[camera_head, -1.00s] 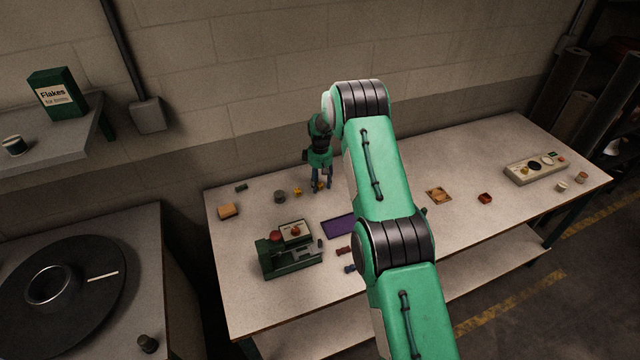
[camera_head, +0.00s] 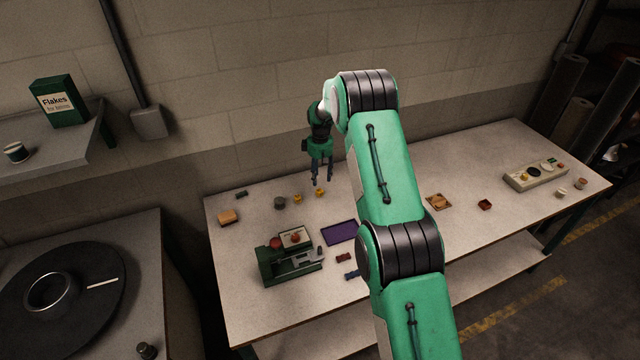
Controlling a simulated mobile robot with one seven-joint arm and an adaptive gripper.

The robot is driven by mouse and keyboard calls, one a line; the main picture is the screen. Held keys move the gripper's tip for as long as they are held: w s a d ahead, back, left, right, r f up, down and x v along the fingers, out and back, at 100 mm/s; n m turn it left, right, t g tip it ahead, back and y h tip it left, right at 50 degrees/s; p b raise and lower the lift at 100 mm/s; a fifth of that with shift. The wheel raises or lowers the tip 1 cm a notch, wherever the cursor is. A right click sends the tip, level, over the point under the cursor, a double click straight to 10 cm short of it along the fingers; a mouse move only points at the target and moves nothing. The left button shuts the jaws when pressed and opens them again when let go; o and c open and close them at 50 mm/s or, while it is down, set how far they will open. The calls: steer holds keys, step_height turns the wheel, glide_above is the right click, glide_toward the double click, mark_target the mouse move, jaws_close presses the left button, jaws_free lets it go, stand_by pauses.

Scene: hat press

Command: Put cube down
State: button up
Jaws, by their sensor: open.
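My gripper (camera_head: 322,181) is open and empty, raised above the back of the table, in front of the wall. A small yellow cube-like piece (camera_head: 320,193) lies on the table just below the fingertips, apart from them. A second small yellow piece (camera_head: 297,198) lies a little to its left. They are too small to tell which is the task's cube. The arm hides part of the table to the right of the gripper.
The table (camera_head: 245,305) holds a green press (camera_head: 290,264), a purple tray (camera_head: 339,232), a grey round piece (camera_head: 279,203), a tan block (camera_head: 228,217), a wooden square (camera_head: 438,202), a reddish-brown piece (camera_head: 485,204) and a control box (camera_head: 536,176). The table's front left is clear.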

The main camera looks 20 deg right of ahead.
steer(key=shift+r, duration=2.05)
steer(key=s+a+r+m+t, duration=0.1)
steer(key=s+a+r, duration=0.2)
steer(key=s+r, duration=0.6)
steer(key=s+a+r+m+t, duration=0.1)
steer(key=s+a+r, duration=0.3)
steer(key=r, duration=0.9)
steer(key=s+a+r+m, duration=0.1)
steer(key=s+a+r, duration=0.2)
steer(key=s+r, duration=0.6)
steer(key=s+a+r+m+t, duration=0.1)
steer(key=s+a+r, duration=0.1)
steer(key=s+r, duration=0.5)
steer(key=s+a+r+m+t, duration=0.1)
steer(key=s+a+r, duration=0.15)
steer(key=s, duration=0.75)
steer(key=s+a+f, duration=0.1)
steer(key=s, duration=0.9)
steer(key=s+a+f+m+t, duration=0.1)
steer(key=s, duration=0.9)
steer(key=shift+a+f+m+t, duration=0.2)
steer(key=shift+f+m+t, duration=0.1)
steer(key=shift+f, duration=0.05)
